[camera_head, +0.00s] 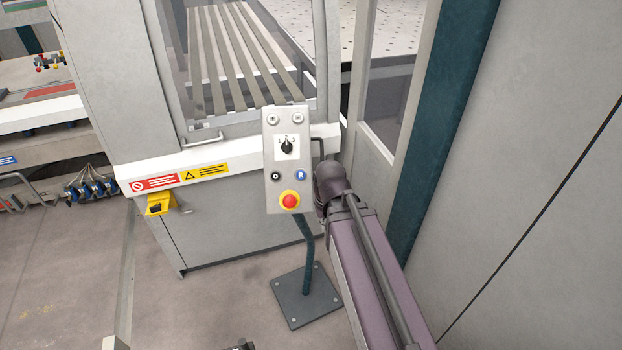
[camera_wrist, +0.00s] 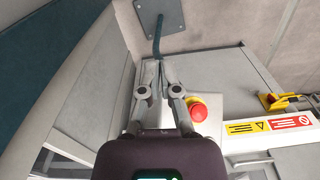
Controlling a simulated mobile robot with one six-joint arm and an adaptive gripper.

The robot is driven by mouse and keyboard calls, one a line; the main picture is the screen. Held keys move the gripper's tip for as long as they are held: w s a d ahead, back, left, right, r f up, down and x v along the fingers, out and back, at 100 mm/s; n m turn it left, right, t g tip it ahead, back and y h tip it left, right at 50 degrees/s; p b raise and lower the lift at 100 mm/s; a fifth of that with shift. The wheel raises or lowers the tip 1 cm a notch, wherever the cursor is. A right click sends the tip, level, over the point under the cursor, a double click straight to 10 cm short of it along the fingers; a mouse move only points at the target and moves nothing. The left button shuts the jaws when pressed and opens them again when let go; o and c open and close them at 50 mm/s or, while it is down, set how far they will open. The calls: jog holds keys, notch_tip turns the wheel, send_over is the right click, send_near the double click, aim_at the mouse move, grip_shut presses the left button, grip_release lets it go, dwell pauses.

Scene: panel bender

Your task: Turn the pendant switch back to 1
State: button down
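The pendant (camera_head: 272,188) is a light grey panel on a teal post. Its black switch (camera_head: 287,147) sits on a white plate marked 1, 2, 3, and its pointer looks roughly upright, near 2. A red emergency button on a yellow ring (camera_head: 289,201) is below it. My arm reaches the pendant's right edge in the head view, where my gripper cannot be made out. In the wrist view my gripper (camera_wrist: 160,65) has its fingertips together, with nothing visible between them. The red button (camera_wrist: 198,112) shows to its right there. The switch is hidden in the wrist view.
The post stands on a dark floor plate (camera_head: 306,296). Behind the pendant is the grey machine housing with warning labels (camera_head: 205,171) and a yellow lockable switch (camera_head: 160,204). A large grey panel (camera_head: 530,190) with a teal edge fills the right side.

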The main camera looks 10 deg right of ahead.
aim_at(290, 147)
jog(key=w+d+r+t+y+p, duration=0.1)
jog(key=w+d+r+y+p, duration=0.1)
jog(key=w+r+p, duration=0.5)
jog(key=w+d+r+m+t+y+p, duration=0.1)
jog(key=w+r+p, duration=0.7)
jog(key=w, duration=1)
notch_tip(290, 147, up, 3)
jog(key=shift+w+d+f+t+y, duration=0.15)
jog(key=shift+w+d+t+y, duration=0.15)
jog(key=shift+d+t+y, duration=0.3)
jog(key=shift+f, duration=0.2)
jog(key=b+x, duration=0.9)
jog(key=x, duration=0.1)
jog(key=shift+d, duration=0.1)
jog(key=shift+w+a+r, duration=0.1)
jog(key=shift+w+a, duration=0.05)
jog(key=shift+a, duration=0.85)
jog(key=shift+w+a+r, duration=0.1)
jog(key=shift+w+a, duration=0.05)
jog(key=shift+a, duration=0.85)
jog(key=shift+d, duration=0.2)
